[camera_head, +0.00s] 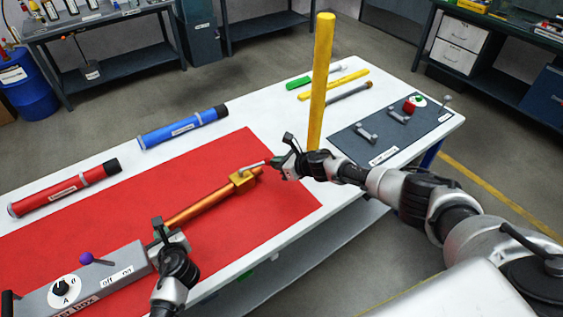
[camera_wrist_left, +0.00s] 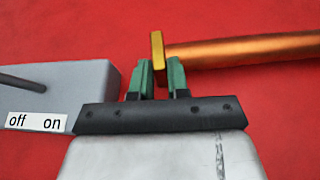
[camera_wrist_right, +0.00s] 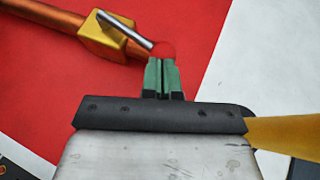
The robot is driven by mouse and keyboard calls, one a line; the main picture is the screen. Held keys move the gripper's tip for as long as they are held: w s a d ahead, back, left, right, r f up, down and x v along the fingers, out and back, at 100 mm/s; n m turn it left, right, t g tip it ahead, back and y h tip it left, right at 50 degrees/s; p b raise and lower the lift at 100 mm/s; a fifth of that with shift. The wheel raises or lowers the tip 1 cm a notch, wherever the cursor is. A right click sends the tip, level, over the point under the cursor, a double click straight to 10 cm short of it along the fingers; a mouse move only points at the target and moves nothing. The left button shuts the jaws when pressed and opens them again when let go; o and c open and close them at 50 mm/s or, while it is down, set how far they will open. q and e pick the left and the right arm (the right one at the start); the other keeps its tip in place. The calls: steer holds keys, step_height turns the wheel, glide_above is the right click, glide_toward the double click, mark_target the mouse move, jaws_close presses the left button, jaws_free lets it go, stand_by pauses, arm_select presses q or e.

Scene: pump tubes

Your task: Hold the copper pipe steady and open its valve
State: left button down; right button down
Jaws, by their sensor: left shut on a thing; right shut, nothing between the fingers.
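The copper pipe (camera_head: 205,203) lies on the red mat, with a brass valve body (camera_head: 242,180) at its right end. The valve's silver lever (camera_wrist_right: 126,31) slants across the body and ends in a red tip (camera_wrist_right: 164,50). My right gripper (camera_wrist_right: 162,72) is shut and empty. Its green fingertips are right at the lever's red tip; the tip partly meets them, and I cannot tell whether they touch.
The grey box (camera_head: 108,283) with a dial and a purple-knobbed lever stands at lower left. A red tube (camera_head: 65,187) and a blue tube (camera_head: 184,128) lie along the far side. A tall yellow post (camera_head: 320,80) rises close behind my right gripper. A dark panel (camera_head: 400,147) lies right.

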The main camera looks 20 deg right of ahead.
arm_select(q)
steer(key=shift+d, duration=0.2)
arm_select(e)
steer(key=shift+s+a+f, duration=0.1)
steer(key=shift+s+a, duration=0.05)
steer(key=shift+a, duration=0.1)
arm_select(q)
steer(key=shift+w, duration=0.1)
arm_select(e)
steer(key=shift+s+d, duration=0.35)
steer(key=shift+d, duration=0.05)
arm_select(q)
steer(key=shift+a+f, duration=0.1)
arm_select(e)
steer(key=v, duration=1.3)
steer(key=shift+s+f, duration=0.2)
steer(key=shift+a, duration=0.2)
